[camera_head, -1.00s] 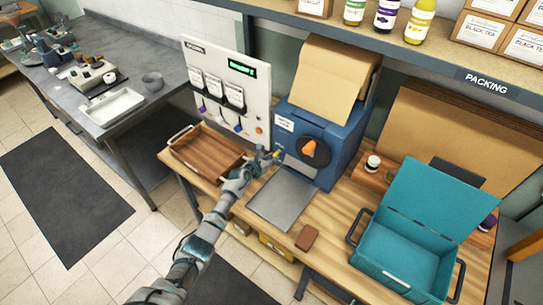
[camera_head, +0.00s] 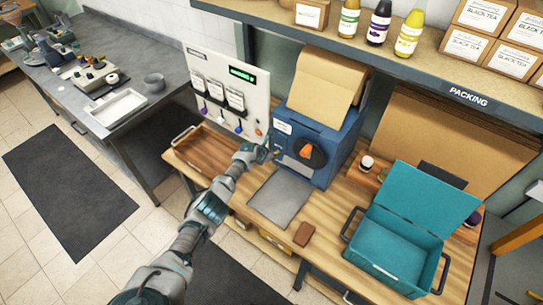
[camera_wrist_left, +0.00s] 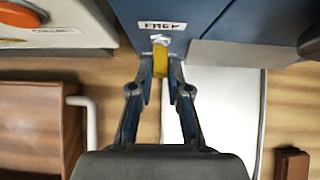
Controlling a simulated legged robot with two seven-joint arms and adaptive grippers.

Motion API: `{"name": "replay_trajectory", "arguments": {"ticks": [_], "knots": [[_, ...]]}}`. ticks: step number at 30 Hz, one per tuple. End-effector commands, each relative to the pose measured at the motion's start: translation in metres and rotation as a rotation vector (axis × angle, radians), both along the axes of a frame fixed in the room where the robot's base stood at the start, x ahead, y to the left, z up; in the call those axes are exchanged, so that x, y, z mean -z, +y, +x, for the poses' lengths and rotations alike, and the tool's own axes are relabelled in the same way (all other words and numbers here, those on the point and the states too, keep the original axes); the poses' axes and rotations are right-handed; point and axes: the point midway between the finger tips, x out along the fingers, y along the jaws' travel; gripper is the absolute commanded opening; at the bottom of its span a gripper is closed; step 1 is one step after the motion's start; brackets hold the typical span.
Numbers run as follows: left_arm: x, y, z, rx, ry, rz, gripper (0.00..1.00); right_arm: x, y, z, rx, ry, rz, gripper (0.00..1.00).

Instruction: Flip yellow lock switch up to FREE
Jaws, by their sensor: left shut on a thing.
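The blue machine (camera_head: 322,170) stands on the wooden bench with an orange knob (camera_head: 306,151) on its front. The yellow lock switch (camera_wrist_left: 160,60) is on the machine's front, just below a small FREE label (camera_wrist_left: 163,26) in the left wrist view. My left gripper (camera_head: 268,150) has reached the left side of the machine's front. In the left wrist view my left gripper (camera_wrist_left: 160,82) is shut with the yellow switch between its fingertips. The switch is mostly hidden in the head view, and its exact tilt is hard to tell. My right gripper is out of view.
A wooden tray (camera_head: 174,146) sits left of the gripper, under a white panel (camera_head: 197,68) with hanging tags. A metal plate (camera_head: 252,198) lies in front of the machine. A brown block (camera_head: 303,233) and an open teal box (camera_head: 398,268) are to the right.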

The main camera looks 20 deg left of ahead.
Motion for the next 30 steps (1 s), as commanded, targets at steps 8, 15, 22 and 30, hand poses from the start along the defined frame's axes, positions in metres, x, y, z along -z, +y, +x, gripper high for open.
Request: {"name": "replay_trajectory", "arguments": {"ticks": [8,15,22,30], "knots": [[-0.0062,-0.0010,0.0039,0.000,0.001,0.003,0.00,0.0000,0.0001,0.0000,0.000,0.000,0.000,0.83],[-0.0065,-0.0010,0.0040,0.000,0.000,0.003,0.21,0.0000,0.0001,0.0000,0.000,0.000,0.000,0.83],[-0.0040,-0.0007,0.0022,0.000,0.006,0.004,0.42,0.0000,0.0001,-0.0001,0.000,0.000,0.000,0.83],[-0.0056,0.0018,0.0007,0.001,0.006,0.006,0.42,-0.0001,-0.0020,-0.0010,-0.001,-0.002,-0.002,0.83]]}}
